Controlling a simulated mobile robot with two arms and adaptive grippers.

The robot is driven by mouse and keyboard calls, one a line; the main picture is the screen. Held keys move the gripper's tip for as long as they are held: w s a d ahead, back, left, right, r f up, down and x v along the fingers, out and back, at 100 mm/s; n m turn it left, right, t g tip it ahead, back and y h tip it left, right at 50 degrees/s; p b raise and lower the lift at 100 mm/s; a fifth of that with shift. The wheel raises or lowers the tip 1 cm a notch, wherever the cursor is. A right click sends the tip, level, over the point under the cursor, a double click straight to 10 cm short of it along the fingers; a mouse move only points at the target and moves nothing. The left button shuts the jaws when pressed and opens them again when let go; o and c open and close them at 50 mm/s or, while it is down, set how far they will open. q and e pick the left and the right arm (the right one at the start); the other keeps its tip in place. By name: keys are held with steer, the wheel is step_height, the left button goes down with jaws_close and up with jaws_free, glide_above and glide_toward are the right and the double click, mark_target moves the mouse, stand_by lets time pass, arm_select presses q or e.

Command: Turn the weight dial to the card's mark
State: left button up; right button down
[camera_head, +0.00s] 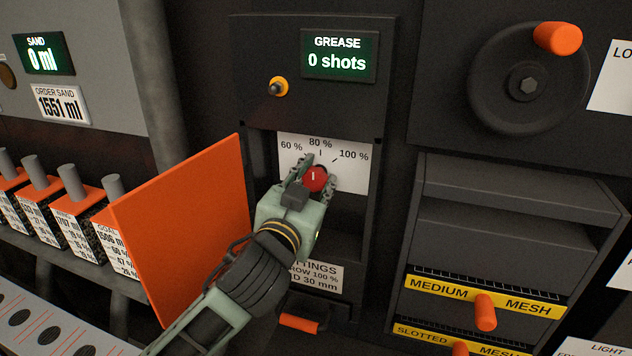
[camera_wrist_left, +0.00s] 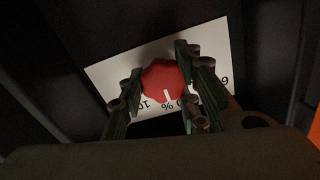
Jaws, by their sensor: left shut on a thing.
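The red dial (camera_head: 314,179) sits on a white scale plate (camera_head: 354,179) marked 60 %, 80 % and 100 %. Its white pointer line stands close to upright in the head view, near the 80 % direction. My left gripper (camera_head: 312,181) reaches in from below with a finger on each side of the dial, shut on it. In the left wrist view the dial (camera_wrist_left: 163,80) lies between the fingers of the left gripper (camera_wrist_left: 160,88), and the scale plate (camera_wrist_left: 112,75) appears upside down. The settings card (camera_head: 322,277) below is partly hidden by my arm; "100 %" and "30 mm" show. My right gripper is not in view.
An orange panel (camera_head: 185,230) stands just left of my arm. A grease display (camera_head: 339,54) reads 0 shots, above a small toggle (camera_head: 278,87). A black handwheel (camera_head: 529,80) and mesh drawers with orange knobs (camera_head: 485,312) are at right.

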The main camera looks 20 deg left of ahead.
arm_select(q)
steer(key=shift+f, duration=0.1)
steer(key=shift+c, duration=1.2)
steer(key=shift+d, duration=0.1)
